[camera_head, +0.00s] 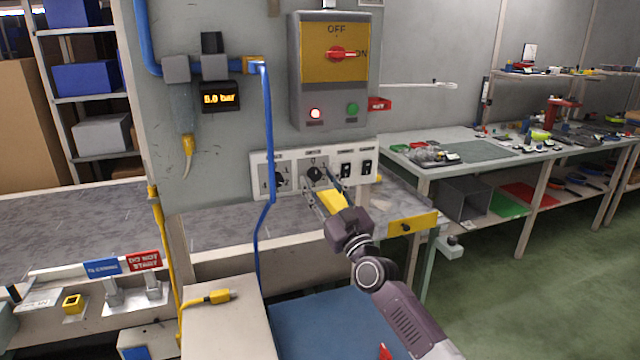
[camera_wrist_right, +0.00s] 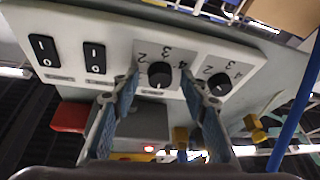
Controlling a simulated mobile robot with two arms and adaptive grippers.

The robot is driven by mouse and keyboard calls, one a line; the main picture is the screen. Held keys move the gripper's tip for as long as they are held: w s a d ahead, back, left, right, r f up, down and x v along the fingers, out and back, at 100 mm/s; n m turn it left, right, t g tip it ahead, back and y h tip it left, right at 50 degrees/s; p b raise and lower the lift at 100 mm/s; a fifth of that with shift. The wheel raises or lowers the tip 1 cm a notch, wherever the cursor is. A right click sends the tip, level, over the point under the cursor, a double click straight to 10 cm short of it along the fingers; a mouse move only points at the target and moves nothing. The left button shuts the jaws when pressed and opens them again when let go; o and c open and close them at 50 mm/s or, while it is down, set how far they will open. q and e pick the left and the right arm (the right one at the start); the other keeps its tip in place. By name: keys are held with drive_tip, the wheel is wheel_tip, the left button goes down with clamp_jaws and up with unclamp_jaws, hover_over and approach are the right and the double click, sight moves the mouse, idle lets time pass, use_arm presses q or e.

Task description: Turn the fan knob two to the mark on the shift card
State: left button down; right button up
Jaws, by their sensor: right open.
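The white panel (camera_head: 262,160) on the wall carries two black knobs with number scales and two rocker switches. The knob beside the switches (camera_head: 314,174) is in front of my right gripper (camera_head: 325,188). In the right wrist view, turned upside down, this knob (camera_wrist_right: 161,75) lies between the open fingers (camera_wrist_right: 158,84), one on each side, with gaps showing. Its white mark points to the picture's bottom there; scale figures 2, 3 and 4 show. The other knob (camera_wrist_right: 220,85) is outside the fingers. I cannot make out a shift card. My left gripper is not in view.
A grey-yellow switch box (camera_head: 333,110) with a red lever hangs above the panel. A blue hose (camera_head: 268,130) runs down past the other knob. The rocker switches (camera_wrist_right: 94,57) are close beside the fingers. A yellow plate (camera_head: 400,224) is on the counter's front.

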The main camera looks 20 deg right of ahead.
drive_tip(key=shift+c, duration=0.6)
clamp_jaws()
drive_tip(key=m+h+p, duration=0.1)
drive_tip(key=m, duration=0.2)
drive_tip(key=m+h+p, duration=0.2)
drive_tip(key=m, duration=0.1)
drive_tip(key=m+h+p, duration=0.2)
drive_tip(key=shift+a+r+m+t, duration=0.15)
drive_tip(key=shift+a+m+t, duration=0.15)
drive_tip(key=shift+a+m, duration=0.1)
drive_tip(key=m+h+p, duration=0.1)
drive_tip(key=m, duration=0.2)
drive_tip(key=m+g+h+p, duration=0.1)
drive_tip(key=m+p, duration=0.1)
drive_tip(key=m, duration=0.1)
drive_tip(key=shift+a+h, duration=0.1)
drive_tip(key=shift+h, duration=0.2)
drive_tip(key=shift+m+g+h+p, duration=0.3)
drive_tip(key=shift+m+h+p, duration=0.4)
drive_tip(key=shift+m, duration=0.6)
